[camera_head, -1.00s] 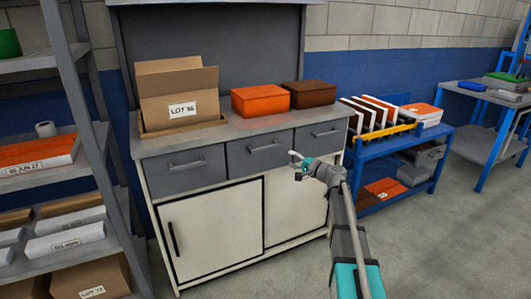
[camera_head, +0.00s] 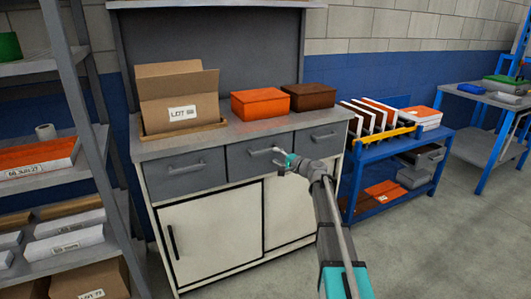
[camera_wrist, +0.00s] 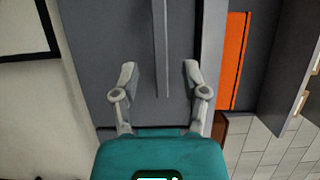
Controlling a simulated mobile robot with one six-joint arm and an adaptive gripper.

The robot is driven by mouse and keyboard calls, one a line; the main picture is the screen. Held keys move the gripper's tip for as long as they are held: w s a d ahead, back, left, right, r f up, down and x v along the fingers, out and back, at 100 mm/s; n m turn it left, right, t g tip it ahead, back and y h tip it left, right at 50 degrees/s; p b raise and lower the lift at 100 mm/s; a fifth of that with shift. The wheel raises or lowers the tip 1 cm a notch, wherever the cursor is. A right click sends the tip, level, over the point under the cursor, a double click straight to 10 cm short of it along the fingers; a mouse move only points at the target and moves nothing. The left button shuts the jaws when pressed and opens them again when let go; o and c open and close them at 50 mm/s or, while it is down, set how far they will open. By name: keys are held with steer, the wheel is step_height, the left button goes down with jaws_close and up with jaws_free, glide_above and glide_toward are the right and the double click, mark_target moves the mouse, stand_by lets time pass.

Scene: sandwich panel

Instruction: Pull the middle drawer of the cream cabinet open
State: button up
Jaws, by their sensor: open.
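The cream cabinet (camera_head: 210,235) has a row of three grey drawers under its worktop. The middle drawer (camera_head: 240,168) is shut flush, and its bar handle (camera_head: 264,150) shows in front. My gripper (camera_head: 282,158) is at the right end of that handle, open. In the wrist view the grey drawer front (camera_wrist: 105,45) fills the middle. The handle (camera_wrist: 161,50) runs down between the two spread fingers of my gripper (camera_wrist: 161,72). I cannot tell how deep the fingers reach around it, and neither finger visibly touches it.
An open carton (camera_head: 178,97), an orange box (camera_head: 260,103) and a brown box (camera_head: 308,96) stand on the worktop. A grey shelf (camera_head: 85,110) is close on the left, a blue cart (camera_head: 395,150) on the right. The floor (camera_head: 440,250) at right is clear.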

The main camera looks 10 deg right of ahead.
mark_target(267, 152)
steer(key=shift+x, duration=3.15)
steer(key=shift+c, duration=0.2)
jaws_close()
